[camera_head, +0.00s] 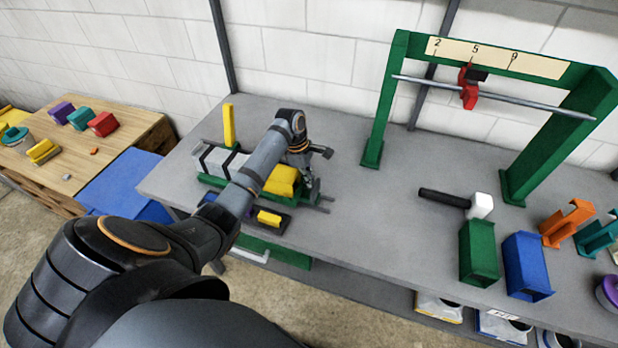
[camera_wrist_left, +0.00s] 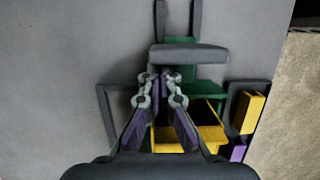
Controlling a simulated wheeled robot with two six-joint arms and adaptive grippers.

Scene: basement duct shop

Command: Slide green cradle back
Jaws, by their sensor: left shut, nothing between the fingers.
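The green cradle (camera_head: 210,181) lies on the grey bench in the head view, carrying a grey duct piece with black bands (camera_head: 222,162). A yellow block (camera_head: 283,180) is at its right end. My left arm crosses in front and hides part of it. My left gripper (camera_head: 312,190) points down at the cradle's right end, shut and empty. In the left wrist view, its closed fingertips (camera_wrist_left: 161,80) are beside a green part of the cradle (camera_wrist_left: 205,89) and close to a grey crossbar (camera_wrist_left: 190,54); I cannot tell whether they touch. My right gripper is not in view.
Two grey rails (camera_wrist_left: 196,20) extend past the crossbar. A small tray with a yellow block (camera_head: 269,218) lies in front of the cradle; a yellow post (camera_head: 228,126) stands behind. A green gantry (camera_head: 382,110), black-handled mallet (camera_head: 445,198) and green bin (camera_head: 479,252) are to the right.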

